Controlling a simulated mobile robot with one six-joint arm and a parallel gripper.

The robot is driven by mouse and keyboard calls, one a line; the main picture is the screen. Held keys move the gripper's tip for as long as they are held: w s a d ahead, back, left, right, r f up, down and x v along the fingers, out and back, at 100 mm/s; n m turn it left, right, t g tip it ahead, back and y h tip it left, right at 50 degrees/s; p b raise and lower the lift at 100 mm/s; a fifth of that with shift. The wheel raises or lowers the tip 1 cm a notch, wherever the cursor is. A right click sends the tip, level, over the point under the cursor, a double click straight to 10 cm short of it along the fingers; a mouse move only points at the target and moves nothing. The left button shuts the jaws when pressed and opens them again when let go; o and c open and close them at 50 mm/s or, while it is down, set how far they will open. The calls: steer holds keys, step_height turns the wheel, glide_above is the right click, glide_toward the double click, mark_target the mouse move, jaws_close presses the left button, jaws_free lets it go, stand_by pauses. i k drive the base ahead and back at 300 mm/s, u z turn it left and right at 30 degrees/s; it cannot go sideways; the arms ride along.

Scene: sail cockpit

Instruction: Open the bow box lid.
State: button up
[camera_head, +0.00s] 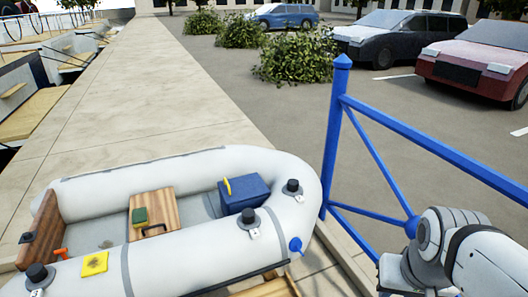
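A blue box (244,194) sits inside the bow end of a white inflatable dinghy (190,262). It looks to be the bow box. Its top looks flat and closed, with a small yellow piece (227,186) standing up at its left edge; I cannot tell if that is a handle. White and grey links of my own arm show at the lower right, well to the right of the box. My gripper is outside the picture.
A wooden seat (153,213) with a green item (140,216) crosses the dinghy. A yellow pad (94,263) lies on the near tube. A blue railing (334,140) stands right of the bow. The pale walkway (150,100) behind is clear; bushes and parked cars are farther back.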

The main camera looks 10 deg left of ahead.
mark_target(235, 190)
steer(key=u, duration=0.5)
steer(key=i, duration=0.9)
steer(key=u, duration=0.75)
